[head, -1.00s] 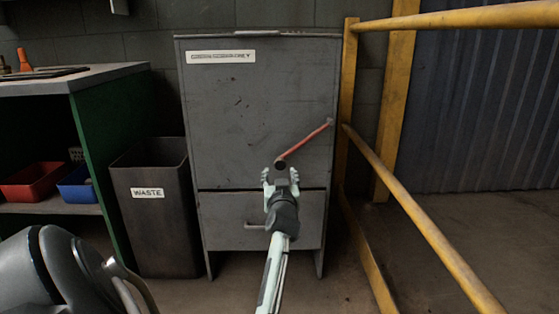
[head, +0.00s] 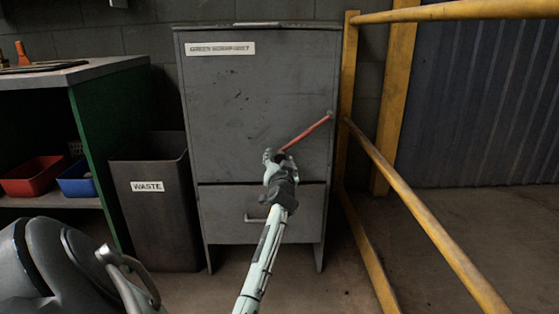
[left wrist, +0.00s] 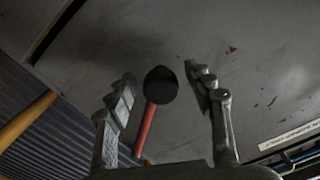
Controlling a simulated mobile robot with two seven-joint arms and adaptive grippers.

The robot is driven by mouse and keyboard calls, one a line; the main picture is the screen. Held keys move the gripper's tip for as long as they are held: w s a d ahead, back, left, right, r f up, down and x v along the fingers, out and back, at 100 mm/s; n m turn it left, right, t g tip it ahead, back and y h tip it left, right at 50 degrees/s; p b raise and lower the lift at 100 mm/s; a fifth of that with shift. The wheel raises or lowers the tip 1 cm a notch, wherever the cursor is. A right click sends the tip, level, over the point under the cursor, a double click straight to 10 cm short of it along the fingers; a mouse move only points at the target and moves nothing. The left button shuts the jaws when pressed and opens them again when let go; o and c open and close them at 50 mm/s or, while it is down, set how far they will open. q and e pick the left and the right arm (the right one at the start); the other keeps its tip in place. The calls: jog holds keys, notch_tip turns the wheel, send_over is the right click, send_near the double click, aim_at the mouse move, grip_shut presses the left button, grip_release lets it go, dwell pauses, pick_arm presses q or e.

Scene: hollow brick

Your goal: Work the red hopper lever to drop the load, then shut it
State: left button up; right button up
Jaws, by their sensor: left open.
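The red hopper lever (head: 308,131) slants across the front of the grey hopper cabinet (head: 228,108), from a pivot at the right edge down to the left. My left gripper (head: 279,157) is at its lower left end and hides that end in the head view. In the left wrist view, the lever's black knob (left wrist: 161,85) lies between the spread fingers of my left gripper (left wrist: 160,78), with a visible gap on each side. The red shaft (left wrist: 146,130) runs down from the knob. The gripper is open and holds nothing. My right gripper is out of view.
Below the lever is a drawer-like panel with a handle (head: 254,219). A dark waste bin (head: 150,222) stands left of the cabinet, beside a green workbench (head: 103,150). A yellow railing (head: 418,222) runs close along the right. Bare floor lies in front.

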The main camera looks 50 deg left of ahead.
pick_arm(q)
jog(key=shift+c, duration=0.3)
grip_shut()
jog(key=shift+r, duration=0.1)
